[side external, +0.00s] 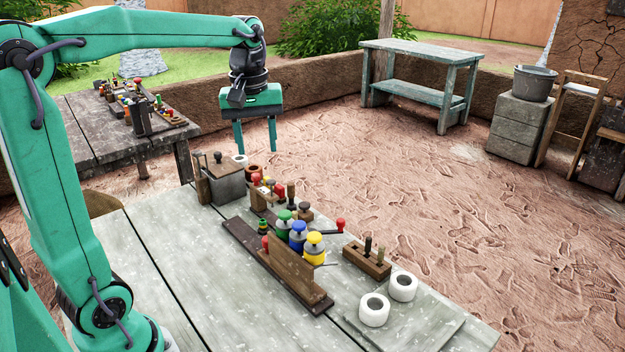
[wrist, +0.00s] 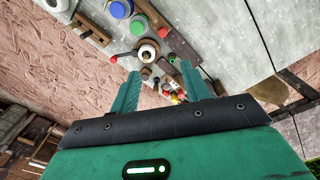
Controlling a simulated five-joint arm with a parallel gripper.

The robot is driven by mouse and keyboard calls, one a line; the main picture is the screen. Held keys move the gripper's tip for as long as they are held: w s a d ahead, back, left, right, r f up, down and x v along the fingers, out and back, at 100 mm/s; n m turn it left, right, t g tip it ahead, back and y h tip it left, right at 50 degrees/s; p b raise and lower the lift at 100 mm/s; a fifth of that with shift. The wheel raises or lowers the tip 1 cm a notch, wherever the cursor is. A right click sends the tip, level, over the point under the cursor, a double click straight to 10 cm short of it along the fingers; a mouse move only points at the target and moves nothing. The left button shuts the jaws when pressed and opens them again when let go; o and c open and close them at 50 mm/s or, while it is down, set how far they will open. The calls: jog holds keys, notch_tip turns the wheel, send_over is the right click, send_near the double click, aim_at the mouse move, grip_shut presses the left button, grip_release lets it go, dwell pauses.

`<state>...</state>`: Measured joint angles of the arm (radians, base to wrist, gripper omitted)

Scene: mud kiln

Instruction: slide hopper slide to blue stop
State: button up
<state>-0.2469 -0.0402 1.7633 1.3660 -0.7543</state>
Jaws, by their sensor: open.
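My gripper (side external: 256,148) is open and empty, held above the far end of the workbench in the side view. Its two fingers also show in the wrist view (wrist: 161,78), with nothing between them. A grey box with a knobbed lid (side external: 224,184), perhaps the hopper, stands on the bench below and left of it. A blue-topped jar (side external: 298,238) stands between a green-topped jar (side external: 283,222) and a yellow-topped jar (side external: 314,248) on a dark wooden base. The blue top (wrist: 120,9) shows at the wrist view's upper edge. I cannot tell which part is the slide or the blue stop.
A red-knobbed lever (side external: 340,225) sticks out beside the jars. A second table (side external: 105,135) with tools stands at back left. The bench's near left is clear.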

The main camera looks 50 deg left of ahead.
jog(key=shift+n+g, duration=0.3)
jog(key=shift+n, duration=0.4)
jog(key=f, duration=0.6)
jog(key=w+a+f, duration=0.1)
jog(key=f, duration=1.1)
jog(key=shift+w+a, duration=0.25)
jog(key=shift+f, duration=0.15)
jog(key=shift+f, duration=3.75)
jog(key=shift+c, duration=0.5)
grip_shut()
